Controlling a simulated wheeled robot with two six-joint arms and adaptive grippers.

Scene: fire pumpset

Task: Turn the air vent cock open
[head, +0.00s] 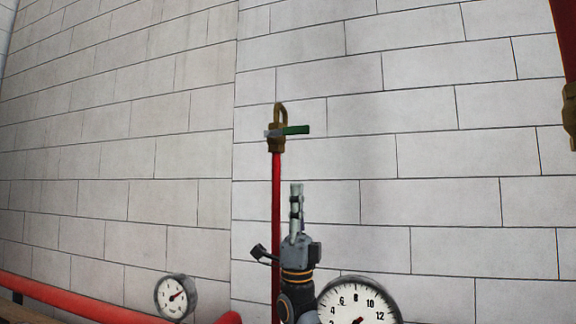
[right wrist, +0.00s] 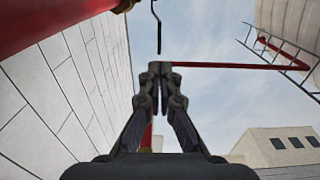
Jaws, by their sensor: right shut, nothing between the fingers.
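The air vent cock (head: 277,142) is a small brass fitting with a curved top, on a thin upright red pipe (head: 276,200) in front of the wall. Its green lever (head: 296,130) points right and lies roughly level. My right gripper (head: 296,187) is shut and empty, pointing up. In the head view its tips are below and slightly right of the cock, apart from it in the picture; the depth gap is unclear. The right wrist view shows the closed fingers (right wrist: 160,68) against the sky. I cannot make out the cock there. My left gripper is in neither view.
A large pressure gauge (head: 358,304) is at the lower right and a smaller one (head: 176,296) at the lower left. A red pipe (head: 80,304) runs along the lower left. A thick red pipe (head: 566,35) is at the upper right. The block wall (head: 430,150) is behind.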

